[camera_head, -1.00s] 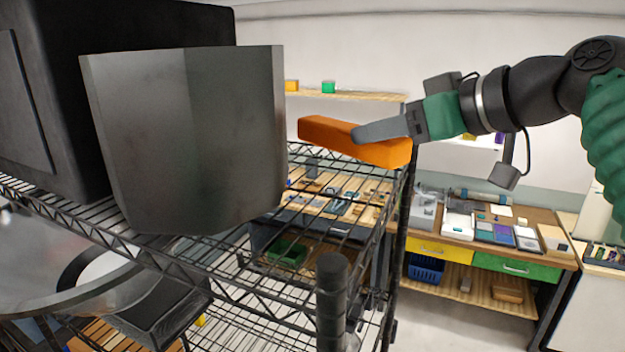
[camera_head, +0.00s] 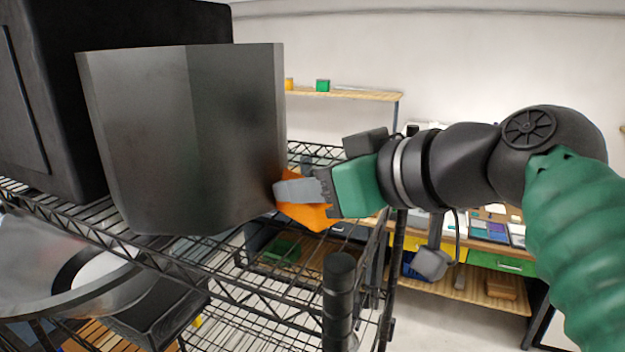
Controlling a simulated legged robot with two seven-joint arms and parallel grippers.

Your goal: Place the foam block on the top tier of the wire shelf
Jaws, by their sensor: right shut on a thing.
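The orange foam block (camera_head: 312,217) is in my right gripper (camera_head: 297,190), which is shut on it. Much of the block is hidden by the gripper and perhaps by the grey bin. The block is just above the right part of the top tier of the black wire shelf (camera_head: 262,291); I cannot tell whether it touches the wires. The gripper tips are close to the right edge of the grey bin in the picture. My left gripper is not in view.
The large grey bin (camera_head: 185,140) and a black box (camera_head: 50,100) stand on the top tier at left. A black shelf post (camera_head: 339,300) rises at the front. Bare wires show right of the bin. A workbench (camera_head: 465,250) stands behind.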

